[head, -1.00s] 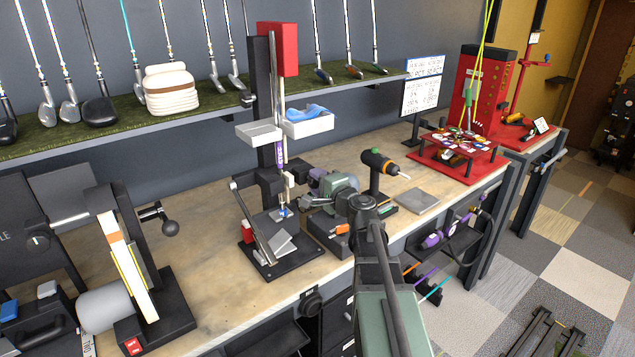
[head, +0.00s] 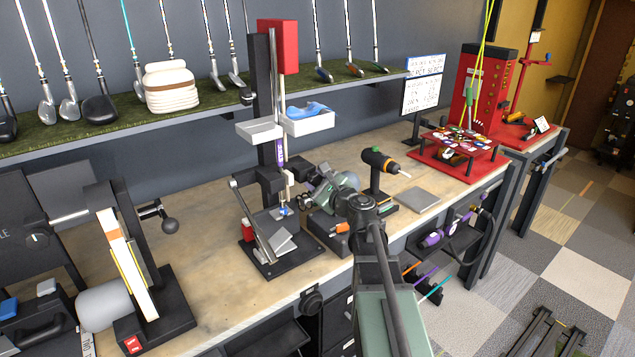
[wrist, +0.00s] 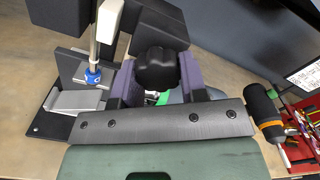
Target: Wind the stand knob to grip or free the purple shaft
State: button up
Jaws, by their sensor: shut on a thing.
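The club stand (head: 264,110) is a black upright with a red top block, standing on a black base plate. The shaft, with a purple section (head: 280,152), stands upright along it. In the wrist view the shaft's pale lower part (wrist: 96,45) ends in a blue tip at the left. The black lobed knob (wrist: 158,68) sits between the purple fingers of my gripper (wrist: 157,76), which is shut on it. In the head view my gripper (head: 312,184) is beside the stand's right side, and the knob is hidden there.
White trays (head: 308,122) are fixed on the stand above my gripper. A belt sander (head: 130,265) stands at the left. Bare benchtop lies left of the stand.

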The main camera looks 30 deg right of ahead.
jog(key=shift+a+m, duration=0.1)
jog(key=shift+m, duration=1.1)
jog(key=o, duration=0.9)
jog(key=shift+s, duration=0.1)
jog(key=s, duration=0.3)
jog(key=s+d, duration=0.1)
jog(key=s, duration=0.6)
jog(key=shift+s+d, duration=0.25)
jog(key=shift+d, duration=0.15)
